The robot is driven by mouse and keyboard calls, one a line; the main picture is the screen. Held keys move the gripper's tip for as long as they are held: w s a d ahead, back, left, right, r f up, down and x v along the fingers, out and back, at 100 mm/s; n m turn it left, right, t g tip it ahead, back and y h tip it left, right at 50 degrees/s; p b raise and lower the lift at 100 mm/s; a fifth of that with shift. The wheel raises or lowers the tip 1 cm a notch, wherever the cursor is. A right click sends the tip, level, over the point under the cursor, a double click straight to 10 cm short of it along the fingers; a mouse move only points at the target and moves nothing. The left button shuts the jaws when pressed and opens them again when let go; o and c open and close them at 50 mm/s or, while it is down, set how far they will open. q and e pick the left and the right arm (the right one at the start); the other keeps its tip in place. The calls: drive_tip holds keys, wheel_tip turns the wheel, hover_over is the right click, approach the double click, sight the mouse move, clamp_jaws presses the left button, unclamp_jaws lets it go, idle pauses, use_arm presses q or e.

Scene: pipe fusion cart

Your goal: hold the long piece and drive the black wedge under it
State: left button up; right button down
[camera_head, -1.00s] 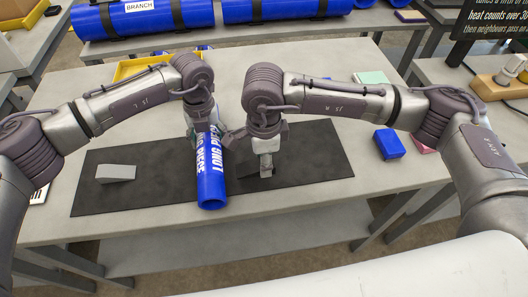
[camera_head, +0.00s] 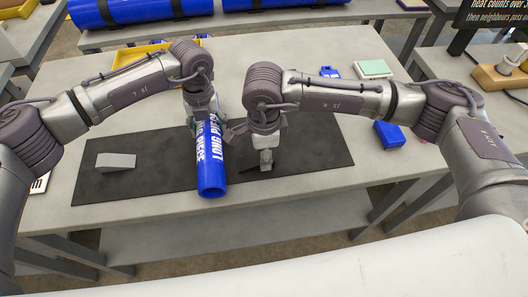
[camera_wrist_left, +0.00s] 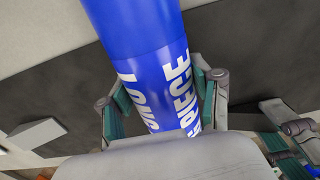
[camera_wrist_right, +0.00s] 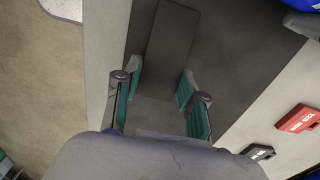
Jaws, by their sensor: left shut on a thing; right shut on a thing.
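The blue long piece (camera_head: 211,170) lies on the dark mat, its near end towards me. My left gripper (camera_head: 205,112) is shut around its far part; in the left wrist view the blue pipe (camera_wrist_left: 140,50) runs between the fingers (camera_wrist_left: 160,100). My right gripper (camera_head: 266,150) is to the right of the long piece, low over the mat. In the right wrist view its fingers (camera_wrist_right: 158,100) are shut on the black wedge (camera_wrist_right: 168,45), which points away from the palm. The wedge is apart from the long piece. In the head view the wedge is mostly hidden by the gripper.
More blue pipes (camera_head: 140,10) lie on the back table. The mat's right part is clear.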

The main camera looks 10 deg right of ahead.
sight(246, 162)
drive_tip(key=shift+f, duration=0.25)
drive_tip(key=shift+a, duration=2.25)
idle(0.3)
drive_tip(key=c, duration=0.6)
unclamp_jaws()
drive_tip(key=shift+r, duration=0.1)
use_arm(q)
drive_tip(key=o, duration=1.5)
use_arm(e)
wheel_tip(246, 162, up, 12)
drive_tip(key=shift+f, duration=0.1)
